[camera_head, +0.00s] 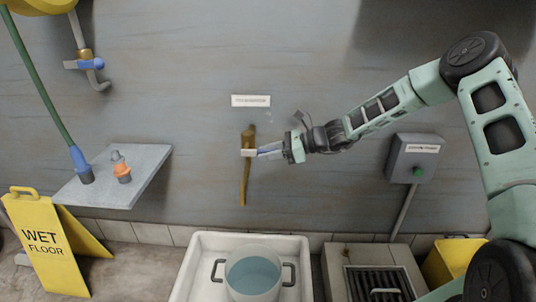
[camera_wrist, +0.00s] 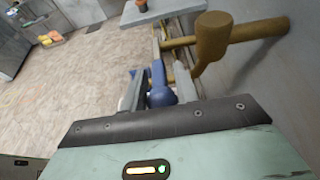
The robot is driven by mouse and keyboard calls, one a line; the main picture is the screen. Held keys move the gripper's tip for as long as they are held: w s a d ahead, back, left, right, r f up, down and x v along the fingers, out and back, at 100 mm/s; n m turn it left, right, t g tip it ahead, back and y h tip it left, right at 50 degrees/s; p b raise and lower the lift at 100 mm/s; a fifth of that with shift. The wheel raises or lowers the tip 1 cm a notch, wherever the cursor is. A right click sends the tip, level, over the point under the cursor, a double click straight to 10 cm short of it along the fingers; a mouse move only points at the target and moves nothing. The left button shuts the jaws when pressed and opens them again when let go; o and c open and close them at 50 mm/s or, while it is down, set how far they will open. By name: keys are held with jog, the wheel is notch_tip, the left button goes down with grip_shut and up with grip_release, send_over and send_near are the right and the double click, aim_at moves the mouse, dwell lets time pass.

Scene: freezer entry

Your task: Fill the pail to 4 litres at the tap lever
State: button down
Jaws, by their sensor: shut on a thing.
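The pail (camera_head: 254,294) is pale with two dark side handles and stands upright in the white basin, with blue water inside. Its litre marks cannot be read. The brass tap (camera_head: 246,190) hangs down from the wall above the basin, and its body shows large in the wrist view (camera_wrist: 212,42). My gripper (camera_head: 266,151) is at the right side of the tap. In the wrist view, my gripper's fingers (camera_wrist: 158,92) are around the blue tap lever (camera_wrist: 158,84). My gripper is shut on this lever. Whether water flows cannot be told.
The white basin (camera_head: 190,272) stands against the wall, beside a floor drain unit (camera_head: 337,271). A grey box with a green button (camera_head: 413,160) is at right. A shelf (camera_head: 143,178) with bottles and a yellow wet-floor sign (camera_head: 44,245) are at left.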

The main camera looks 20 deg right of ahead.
jog(key=shift+f, duration=0.1)
dwell(0.3)
jog(key=c, duration=1.4)
grip_release()
jog(key=p+v, duration=0.3)
jog(key=v, duration=1.4)
jog(key=shift+d, duration=0.25)
